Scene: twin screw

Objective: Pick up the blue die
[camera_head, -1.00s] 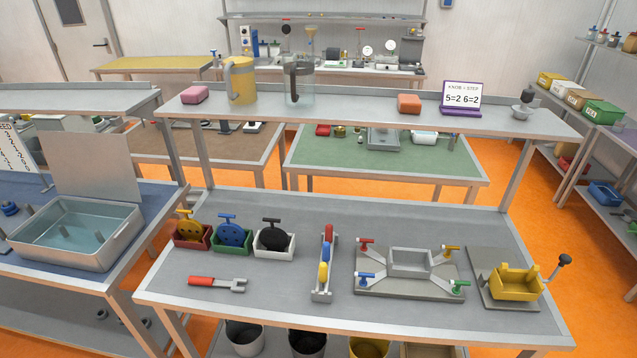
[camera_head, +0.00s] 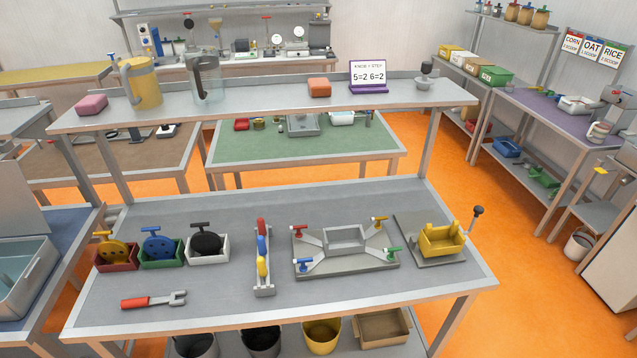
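The blue die (camera_head: 156,248) is a round blue disc with dark holes and a T-shaped handle on top. Neither of my grippers is in view.
A red-handled fork wrench (camera_head: 152,301) lies in front of the boxes. A rack with coloured handles (camera_head: 264,257), a clamp plate (camera_head: 345,262) and a yellow holder (camera_head: 442,240) stand to the right. A shelf (camera_head: 270,98) spans the bench's back.

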